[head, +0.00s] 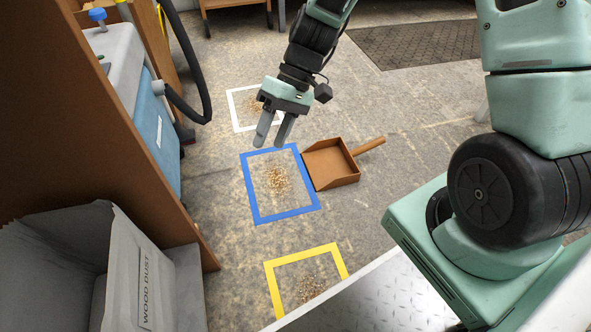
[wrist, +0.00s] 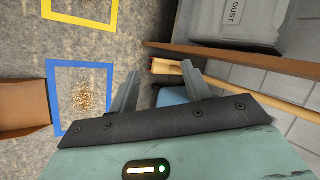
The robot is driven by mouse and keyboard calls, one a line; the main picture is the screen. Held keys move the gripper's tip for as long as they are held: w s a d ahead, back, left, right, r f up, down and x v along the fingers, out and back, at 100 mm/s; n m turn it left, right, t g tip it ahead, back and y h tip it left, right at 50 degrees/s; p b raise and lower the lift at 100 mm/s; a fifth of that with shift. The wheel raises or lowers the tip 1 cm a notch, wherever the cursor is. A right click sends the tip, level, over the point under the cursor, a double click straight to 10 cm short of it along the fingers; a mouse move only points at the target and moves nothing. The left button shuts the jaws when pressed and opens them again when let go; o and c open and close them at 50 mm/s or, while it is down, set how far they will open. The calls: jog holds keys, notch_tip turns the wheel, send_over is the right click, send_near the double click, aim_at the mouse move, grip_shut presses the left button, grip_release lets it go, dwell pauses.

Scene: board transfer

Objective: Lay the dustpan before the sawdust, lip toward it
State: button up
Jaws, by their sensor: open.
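The brown dustpan (head: 331,165) lies on the floor at the right side of the blue taped square (head: 315,207), its open lip facing the square and its handle pointing away to the right. A pile of sawdust (head: 276,180) lies inside the blue square. My gripper (head: 272,143) is open and empty, above the floor near the far edge of the blue square, apart from the dustpan. In the wrist view the dustpan (wrist: 22,103) shows at the left edge, partly cut off, beside the sawdust (wrist: 84,98); the gripper fingers (wrist: 160,90) are spread with nothing between them.
A white square (head: 234,110) and a yellow square (head: 272,287) also hold sawdust. A dark mat (head: 420,43) lies at the back. Floor right of the dustpan is clear.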

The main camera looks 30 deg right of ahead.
jog(key=s+a+r+n+t+h, duration=0.1)
jog(key=s+a+r+n+h, duration=0.1)
jog(key=s+r, duration=0.3)
jog(key=s+a+r+n+t+h, duration=0.1)
jog(key=s+a+r+n+h, duration=0.1)
jog(key=s, duration=1.1)
notch_tip(320, 180, up, 3)
jog(key=shift+a+t+h, duration=0.3)
jog(key=shift+a+h, duration=0.15)
jog(key=shift+h, duration=0.75)
notch_tip(320, 180, up, 47)
jog(key=p, duration=4.6)
jog(key=shift+f+p, duration=0.15)
jog(key=shift+p, duration=0.15)
jog(key=shift+f, duration=0.15)
jog(key=shift+c, duration=0.9)
jog(key=shift+w+d, duration=0.1)
jog(key=shift+c, duration=0.4)
